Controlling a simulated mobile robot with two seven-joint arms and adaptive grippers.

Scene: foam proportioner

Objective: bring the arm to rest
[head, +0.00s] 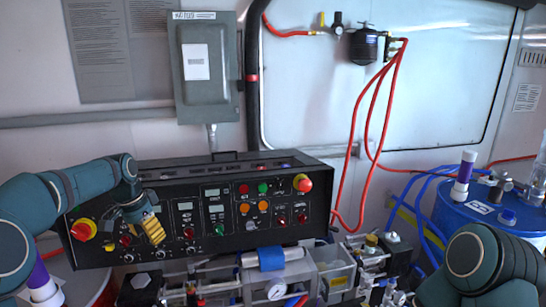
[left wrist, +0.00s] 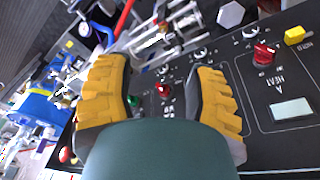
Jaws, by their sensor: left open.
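My left arm comes in from the left in the head view. Its gripper (head: 150,228) is in front of the left part of the black control panel (head: 265,174). In the left wrist view the two yellow-padded fingers of my left gripper (left wrist: 162,95) stand wide apart, with nothing between them but a view of the panel face and a red knob (left wrist: 165,90) behind. I cannot tell whether the fingers touch the panel. My right arm (head: 480,265) shows at the lower right of the head view; its gripper is out of view.
A red and yellow rotary switch (head: 83,229) is left of my gripper. A red button (head: 303,183) sits at the panel's upper right. Pipework with a gauge (head: 277,291) stands below the panel. Red hoses (head: 352,130) hang at the right, near a blue drum (head: 480,215).

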